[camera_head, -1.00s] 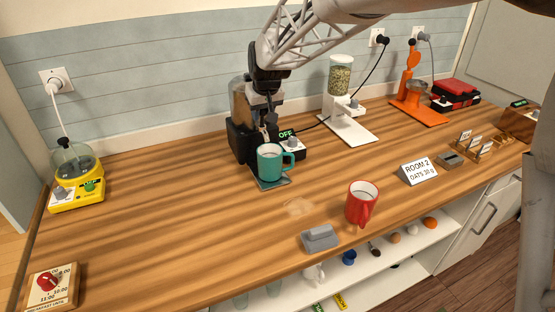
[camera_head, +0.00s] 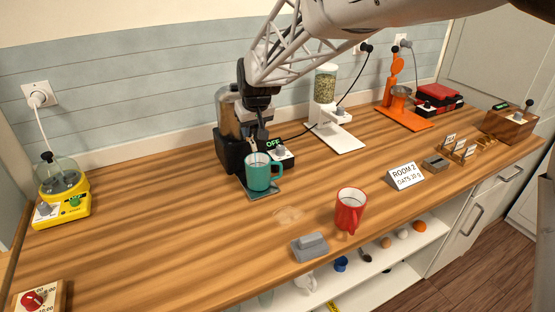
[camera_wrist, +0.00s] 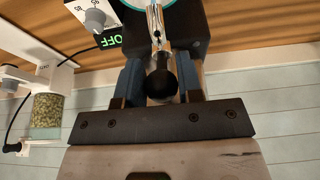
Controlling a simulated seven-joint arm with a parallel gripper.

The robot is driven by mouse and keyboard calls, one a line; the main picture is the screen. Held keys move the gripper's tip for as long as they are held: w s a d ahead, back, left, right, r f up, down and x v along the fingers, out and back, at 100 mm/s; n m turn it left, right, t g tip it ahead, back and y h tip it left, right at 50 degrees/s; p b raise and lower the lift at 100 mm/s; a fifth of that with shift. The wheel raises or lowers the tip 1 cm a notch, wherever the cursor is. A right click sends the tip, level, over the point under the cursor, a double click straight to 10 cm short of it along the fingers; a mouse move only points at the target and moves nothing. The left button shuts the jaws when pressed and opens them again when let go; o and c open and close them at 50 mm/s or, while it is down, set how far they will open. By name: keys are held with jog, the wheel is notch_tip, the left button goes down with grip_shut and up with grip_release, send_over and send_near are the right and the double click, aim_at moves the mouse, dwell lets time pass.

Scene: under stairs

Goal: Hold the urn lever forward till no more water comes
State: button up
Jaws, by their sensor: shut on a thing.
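The urn (camera_head: 229,113) has a black base and a clear tank and stands against the wall, partly hidden by my arm. Its lever, with a round black knob (camera_wrist: 161,84), lies between my fingers in the wrist view. My gripper (camera_wrist: 160,82) is shut on the lever; it also shows above the mug in the head view (camera_head: 260,133), where the grip itself is hard to see. A teal mug (camera_head: 258,176) stands upright on the dark tray (camera_head: 262,193) below the spout. I cannot make out any running water.
A box with a knob beside the urn reads OFF (camera_head: 274,143). A red mug (camera_head: 349,210) and a grey block (camera_head: 309,247) stand nearer the front edge. A white oats dispenser (camera_head: 338,138) stands to the right. The left counter is mostly clear.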

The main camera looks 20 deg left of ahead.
jog(key=shift+s+d+f, duration=0.1)
jog(key=shift+f, duration=0.05)
jog(key=shift+s+d+f, duration=0.2)
dwell(0.3)
jog(key=shift+s, duration=0.1)
dwell(5.7)
jog(key=shift+w+a+r, duration=0.45)
jog(key=shift+w+a, duration=0.05)
jog(key=shift+w, duration=0.05)
jog(key=shift+w+a+r, duration=0.2)
jog(key=shift+w+a, duration=0.35)
jog(key=shift+w, duration=0.05)
